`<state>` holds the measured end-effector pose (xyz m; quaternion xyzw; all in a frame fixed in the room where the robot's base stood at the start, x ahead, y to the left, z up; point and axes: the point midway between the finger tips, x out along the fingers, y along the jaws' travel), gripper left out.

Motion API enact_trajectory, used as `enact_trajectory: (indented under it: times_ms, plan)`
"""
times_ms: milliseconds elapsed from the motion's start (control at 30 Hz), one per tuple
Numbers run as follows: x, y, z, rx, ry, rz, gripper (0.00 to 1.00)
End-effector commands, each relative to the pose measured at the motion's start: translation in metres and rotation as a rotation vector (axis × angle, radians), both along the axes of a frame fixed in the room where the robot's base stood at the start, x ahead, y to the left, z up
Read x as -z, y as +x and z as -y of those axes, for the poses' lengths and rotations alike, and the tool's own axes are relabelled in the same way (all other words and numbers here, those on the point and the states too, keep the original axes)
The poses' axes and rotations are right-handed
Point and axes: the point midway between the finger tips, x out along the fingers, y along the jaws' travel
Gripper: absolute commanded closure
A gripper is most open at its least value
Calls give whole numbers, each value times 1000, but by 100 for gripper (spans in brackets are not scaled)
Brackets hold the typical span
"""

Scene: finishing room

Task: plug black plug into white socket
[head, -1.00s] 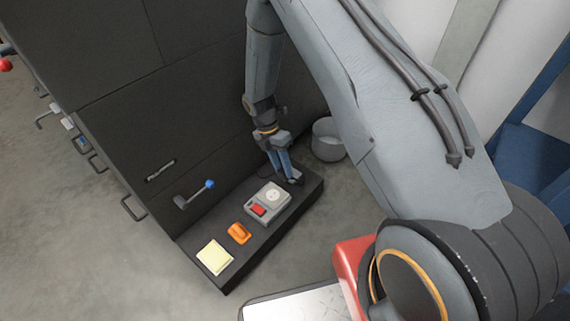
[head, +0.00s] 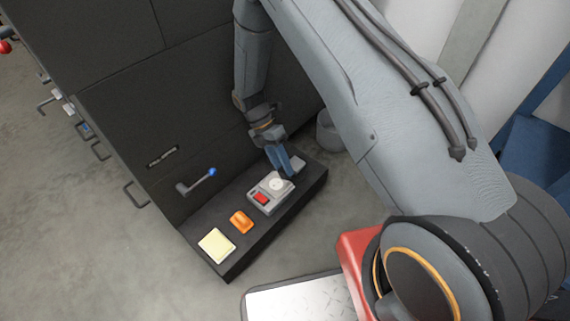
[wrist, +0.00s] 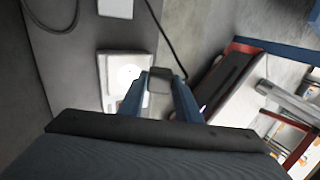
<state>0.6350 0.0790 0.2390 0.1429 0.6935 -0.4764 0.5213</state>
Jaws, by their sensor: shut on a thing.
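The white socket (head: 277,183) is a round face on a light grey box with a red switch (head: 261,198), on a dark ledge. In the wrist view the socket (wrist: 128,75) shows left of my fingers, partly covered by the left one. My gripper (head: 294,172) points down at the box's far right end. In the wrist view my gripper (wrist: 160,82) is shut on the black plug (wrist: 160,80), a dark block between the fingertips. The plug appears beside the socket, not in it. Its height above the box is hard to tell.
An orange piece (head: 241,222) and a pale yellow pad (head: 216,245) lie on the dark ledge (head: 232,265). A blue-tipped lever (head: 197,181) sticks out of the dark cabinet wall above. A grey bucket (head: 328,132) stands behind the ledge. A black cable (wrist: 168,42) runs near my fingers.

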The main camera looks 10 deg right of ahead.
Motion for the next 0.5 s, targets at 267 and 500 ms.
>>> enact_trajectory:
  times_ms: [267, 500]
  plan:
    - [1, 3, -10, -20, 3, 10, 100]
    - [-3, 6, -12, -16, 47, 66, 100]
